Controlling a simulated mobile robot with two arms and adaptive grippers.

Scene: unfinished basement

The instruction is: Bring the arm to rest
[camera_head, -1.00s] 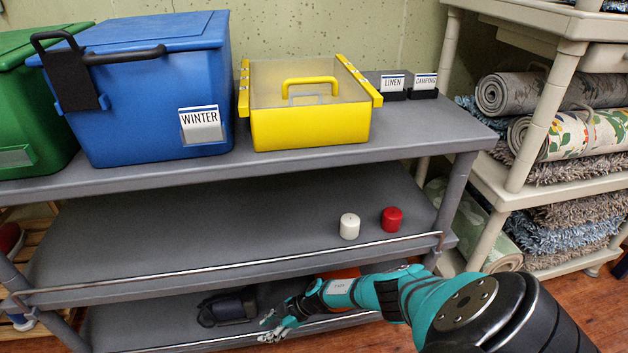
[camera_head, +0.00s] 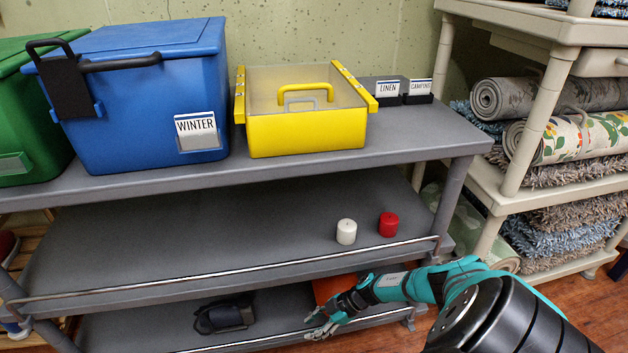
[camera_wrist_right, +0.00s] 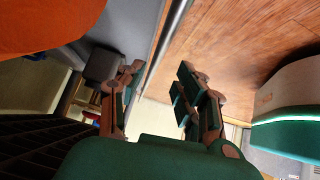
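My right arm, teal and black, comes in from the lower right of the head view. Its gripper (camera_head: 322,325) is at the front edge of the bottom shelf (camera_head: 280,331), near the metal rail. In the right wrist view the two fingers of the right gripper (camera_wrist_right: 155,95) stand well apart with nothing between them, so it is open and empty. My left gripper does not show in the head view.
A dark object (camera_head: 226,314) lies on the bottom shelf, left of the gripper. An orange thing (camera_head: 333,288) is just behind the arm. White (camera_head: 346,232) and red (camera_head: 388,224) candles stand on the middle shelf. Blue (camera_head: 150,100) and yellow (camera_head: 308,133) boxes are on top.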

